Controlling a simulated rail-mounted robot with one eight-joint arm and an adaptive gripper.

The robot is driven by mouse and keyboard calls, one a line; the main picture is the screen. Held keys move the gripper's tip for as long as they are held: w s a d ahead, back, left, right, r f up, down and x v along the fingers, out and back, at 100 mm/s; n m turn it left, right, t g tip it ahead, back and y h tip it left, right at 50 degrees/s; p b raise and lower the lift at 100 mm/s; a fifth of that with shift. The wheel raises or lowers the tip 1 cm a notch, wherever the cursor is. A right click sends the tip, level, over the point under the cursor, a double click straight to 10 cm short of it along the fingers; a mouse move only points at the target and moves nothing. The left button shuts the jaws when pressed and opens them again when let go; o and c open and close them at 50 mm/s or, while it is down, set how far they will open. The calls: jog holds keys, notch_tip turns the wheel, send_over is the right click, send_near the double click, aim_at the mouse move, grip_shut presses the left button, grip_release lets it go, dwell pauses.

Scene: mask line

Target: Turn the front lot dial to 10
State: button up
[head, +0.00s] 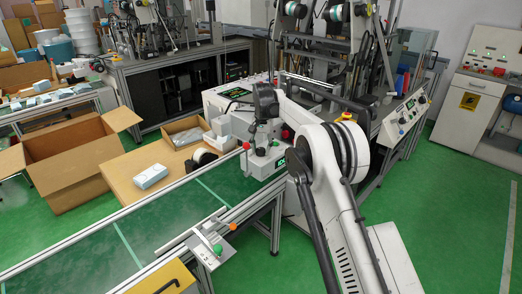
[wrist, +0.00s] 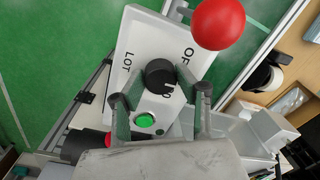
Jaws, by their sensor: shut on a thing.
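The black lot dial (wrist: 160,76) sits on a pale panel (wrist: 135,50) marked LOT in the wrist view. The exact finger contact is hard to see. In the head view my gripper (head: 262,132) points down at the control box (head: 262,165) beside the conveyor, and the arm and gripper hide the dial there.
A red ball knob (wrist: 218,22) stands close beyond the dial, and a lit green button (wrist: 144,120) lies on the near side. The green conveyor (head: 150,225) runs alongside. A table with a white-blue packet (head: 150,176) and an open cardboard box (head: 70,150) stand to the left.

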aim_at(263, 149)
dwell(0.4)
jog(key=o, duration=1.1)
jog(key=r, duration=1.2)
jog(key=shift+d, duration=0.3)
jog(key=shift+r, duration=0.1)
